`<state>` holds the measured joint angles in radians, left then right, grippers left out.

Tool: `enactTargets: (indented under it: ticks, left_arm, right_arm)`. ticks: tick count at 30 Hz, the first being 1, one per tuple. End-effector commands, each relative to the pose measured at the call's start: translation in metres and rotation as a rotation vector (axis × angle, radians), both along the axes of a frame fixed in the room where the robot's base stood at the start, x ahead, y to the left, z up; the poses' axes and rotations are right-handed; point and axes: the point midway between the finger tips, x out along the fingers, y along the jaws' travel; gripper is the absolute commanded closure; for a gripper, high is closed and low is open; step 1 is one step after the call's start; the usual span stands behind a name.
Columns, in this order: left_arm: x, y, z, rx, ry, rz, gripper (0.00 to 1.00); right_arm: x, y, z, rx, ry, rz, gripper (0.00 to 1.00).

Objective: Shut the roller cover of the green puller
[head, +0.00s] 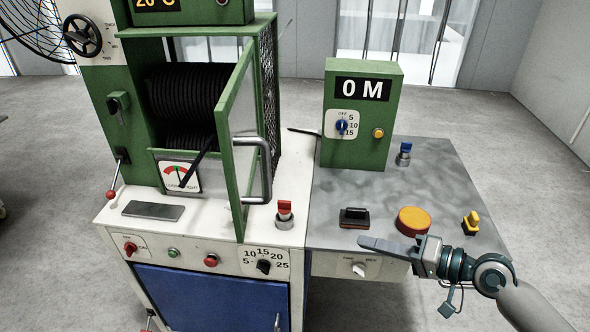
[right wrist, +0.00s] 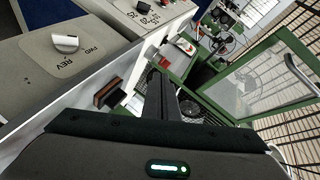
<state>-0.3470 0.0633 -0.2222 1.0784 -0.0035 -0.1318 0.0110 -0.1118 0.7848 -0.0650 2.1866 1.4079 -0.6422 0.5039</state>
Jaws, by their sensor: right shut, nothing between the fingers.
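The green puller (head: 142,62) stands at the left of the head view, with black ribbed rollers (head: 190,92) exposed. Its roller cover (head: 241,135), a clear panel in a green frame, stands open and swung out toward me, with a grey bar handle (head: 265,172) on its right face. The cover (right wrist: 262,85) and its handle (right wrist: 298,68) also show in the right wrist view. My right gripper (head: 364,243) is shut and empty above the front edge of the grey table, right of the cover and apart from it. Its fingers (right wrist: 162,92) show in the wrist view. My left gripper is out of view.
The grey table (head: 440,165) holds a green counter box (head: 356,115) reading 0 M, a black-and-red block (head: 354,218), an orange button (head: 413,220) and a yellow switch (head: 470,223). A red switch (head: 284,214) stands on the white base just right of the cover.

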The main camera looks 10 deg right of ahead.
Motion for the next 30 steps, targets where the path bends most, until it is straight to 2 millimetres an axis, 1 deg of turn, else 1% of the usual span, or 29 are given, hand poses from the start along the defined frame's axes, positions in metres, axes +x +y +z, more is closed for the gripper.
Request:
enactTargets:
  ticks: [1,2,3,5,6,9,12,15,18,21,30]
  left_arm:
    - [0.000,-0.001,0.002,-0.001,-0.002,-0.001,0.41]
    - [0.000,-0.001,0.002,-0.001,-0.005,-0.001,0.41]
    - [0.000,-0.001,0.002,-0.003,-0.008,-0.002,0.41]
    - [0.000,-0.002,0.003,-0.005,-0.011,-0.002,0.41]
    - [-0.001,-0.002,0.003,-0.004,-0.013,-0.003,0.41]
    - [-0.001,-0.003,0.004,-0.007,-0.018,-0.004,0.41]
    - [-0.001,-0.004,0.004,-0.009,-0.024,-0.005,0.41]
    - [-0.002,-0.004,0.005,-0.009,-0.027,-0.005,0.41]
    - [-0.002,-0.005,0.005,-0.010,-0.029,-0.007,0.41]
    - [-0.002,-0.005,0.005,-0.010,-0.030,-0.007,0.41]
    - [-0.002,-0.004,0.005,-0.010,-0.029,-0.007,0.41]
  right_arm:
    - [-0.005,0.004,0.033,0.042,0.000,0.035,1.00]
    - [-0.008,0.006,0.051,0.075,0.007,0.054,1.00]
    - [-0.013,0.009,0.074,0.120,0.020,0.078,1.00]
    - [-0.023,0.015,0.108,0.182,0.045,0.118,1.00]
    - [-0.030,0.018,0.130,0.222,0.064,0.147,1.00]
    - [-0.051,0.028,0.177,0.307,0.125,0.212,1.00]
    - [-0.071,0.036,0.212,0.370,0.188,0.264,1.00]
    - [-0.085,0.041,0.235,0.412,0.239,0.298,1.00]
    - [-0.094,0.044,0.246,0.436,0.271,0.317,1.00]
    - [-0.097,0.045,0.250,0.445,0.284,0.323,1.00]
    - [-0.097,0.045,0.250,0.446,0.284,0.324,1.00]
